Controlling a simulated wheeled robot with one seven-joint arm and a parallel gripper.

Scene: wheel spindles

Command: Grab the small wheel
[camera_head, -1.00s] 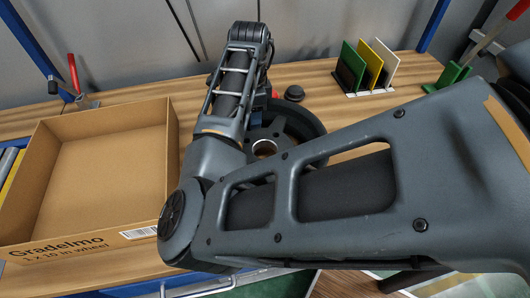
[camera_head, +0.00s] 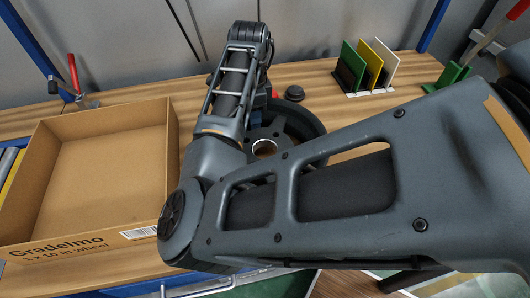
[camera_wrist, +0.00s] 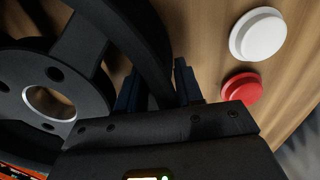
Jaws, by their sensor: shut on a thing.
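The small wheel (camera_head: 310,124) is dark, with a spoked hub and a pale metal ring at its centre. It is on the wooden workbench, partly hidden behind my arm in the head view. In the wrist view the wheel (camera_wrist: 155,45) fills the left side, its rim passing between the fingers of my gripper (camera_wrist: 160,88). My gripper is shut on the rim. In the head view my arm hides most of the gripper.
An open cardboard box (camera_head: 100,170) stands left of the wheel. Green, yellow and white plates (camera_head: 370,66) stand in a rack behind right. White (camera_wrist: 258,35) and red (camera_wrist: 242,88) round buttons lie close to my gripper.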

